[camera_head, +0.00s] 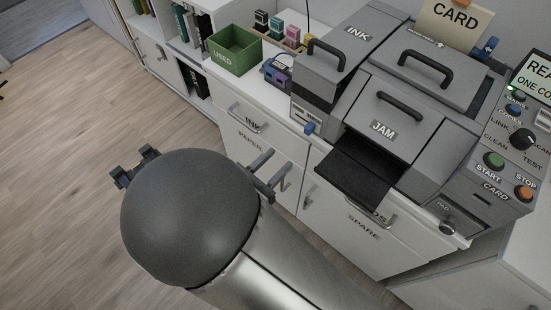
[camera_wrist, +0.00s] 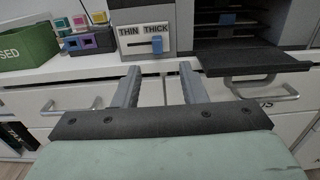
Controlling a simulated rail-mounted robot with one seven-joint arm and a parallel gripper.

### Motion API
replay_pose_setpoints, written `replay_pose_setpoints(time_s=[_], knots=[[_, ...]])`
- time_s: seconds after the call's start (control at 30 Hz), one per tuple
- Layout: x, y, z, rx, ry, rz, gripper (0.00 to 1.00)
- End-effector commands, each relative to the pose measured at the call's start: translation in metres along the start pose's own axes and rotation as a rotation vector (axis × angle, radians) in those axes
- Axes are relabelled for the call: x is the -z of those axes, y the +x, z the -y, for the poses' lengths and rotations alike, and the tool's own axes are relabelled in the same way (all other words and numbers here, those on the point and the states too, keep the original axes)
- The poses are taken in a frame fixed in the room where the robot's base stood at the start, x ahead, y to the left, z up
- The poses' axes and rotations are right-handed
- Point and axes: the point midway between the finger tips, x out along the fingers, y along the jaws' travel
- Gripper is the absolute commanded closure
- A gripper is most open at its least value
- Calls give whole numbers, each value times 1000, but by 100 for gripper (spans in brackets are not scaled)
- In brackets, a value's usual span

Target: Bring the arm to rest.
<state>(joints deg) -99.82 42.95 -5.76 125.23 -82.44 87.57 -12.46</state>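My gripper (camera_wrist: 159,70) is open and empty in the wrist view, its two grey fingers apart with nothing between them. The fingers point at the white cabinet's drawer fronts, below the grey machine's THIN/THICK panel (camera_wrist: 145,39). In the head view, my gripper (camera_head: 274,168) shows beside the paper drawer (camera_head: 250,147), partly hidden behind my rounded dark arm link. I cannot tell whether the fingertips touch the cabinet.
The grey machine (camera_head: 383,131) stands on the white cabinet, its black tray (camera_head: 362,180) sticking out in front. A green USED bin (camera_head: 234,50) and small coloured cartridges (camera_head: 276,25) stand left of it. Drawer handles (camera_head: 247,119) protrude. Open wooden floor (camera_head: 60,150) lies to the left.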

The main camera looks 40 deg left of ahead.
Motion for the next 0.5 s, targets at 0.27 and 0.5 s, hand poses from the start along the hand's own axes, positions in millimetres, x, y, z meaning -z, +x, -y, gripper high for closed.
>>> replay_pose_setpoints(time_s=[0.27, 0.5], knots=[[0, 0, 0, 0, 0, 0, 62], [-20, 30, 27, 137, 52, -49, 62]])
